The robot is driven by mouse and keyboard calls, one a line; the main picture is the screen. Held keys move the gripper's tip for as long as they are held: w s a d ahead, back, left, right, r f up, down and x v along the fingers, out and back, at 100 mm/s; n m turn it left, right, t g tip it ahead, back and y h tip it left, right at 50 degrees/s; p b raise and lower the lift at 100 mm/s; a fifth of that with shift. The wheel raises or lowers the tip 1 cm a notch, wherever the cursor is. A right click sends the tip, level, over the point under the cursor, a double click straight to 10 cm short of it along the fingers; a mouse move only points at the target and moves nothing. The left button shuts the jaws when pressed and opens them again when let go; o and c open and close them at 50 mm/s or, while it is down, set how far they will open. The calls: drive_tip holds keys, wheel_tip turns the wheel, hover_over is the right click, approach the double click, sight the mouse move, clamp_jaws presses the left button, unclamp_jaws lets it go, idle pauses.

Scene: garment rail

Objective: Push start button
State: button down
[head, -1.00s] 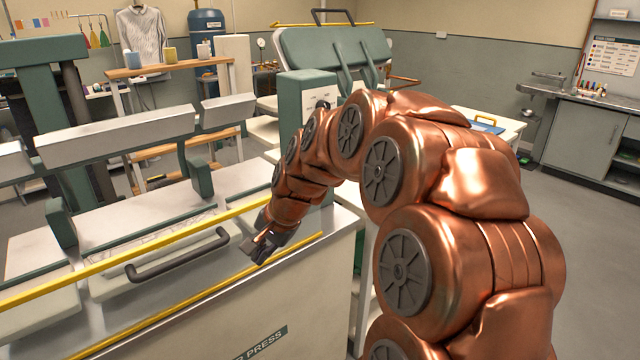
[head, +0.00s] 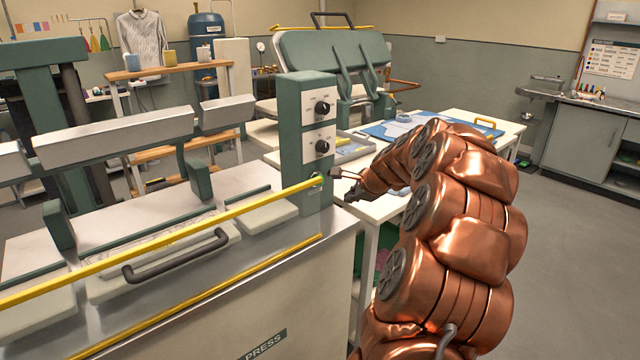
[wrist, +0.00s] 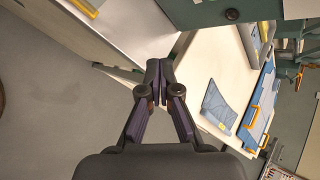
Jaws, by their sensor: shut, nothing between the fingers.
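The press has a green control box (head: 303,130) with two dark round knobs, the upper knob (head: 322,108) and the lower knob (head: 322,146), on pale plates. I cannot make out a start label. My gripper (head: 338,182) is just right of the box's lower part, below the knobs, its fingers together. In the wrist view my gripper (wrist: 158,68) is shut and empty over the gap between tables and floor. A dark round control (wrist: 232,14) shows on the green box at the top, apart from the fingers; I cannot tell whether it is a knob or a button.
A yellow bar (head: 150,245) and a dark handle (head: 175,258) run along the press front. A white table (head: 455,125) with a blue board (head: 385,130) stands behind my arm. A second press (head: 330,50) is at the back. Grey floor (head: 580,230) is free on the right.

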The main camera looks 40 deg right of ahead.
drive_tip(key=w+p, duration=0.2)
drive_tip(key=w, duration=0.6)
drive_tip(key=shift+w, duration=0.4)
drive_tip(key=shift+w+r+p, duration=0.15)
drive_tip(key=shift+w+p, duration=0.15)
drive_tip(key=shift+p, duration=0.3)
idle(1.1)
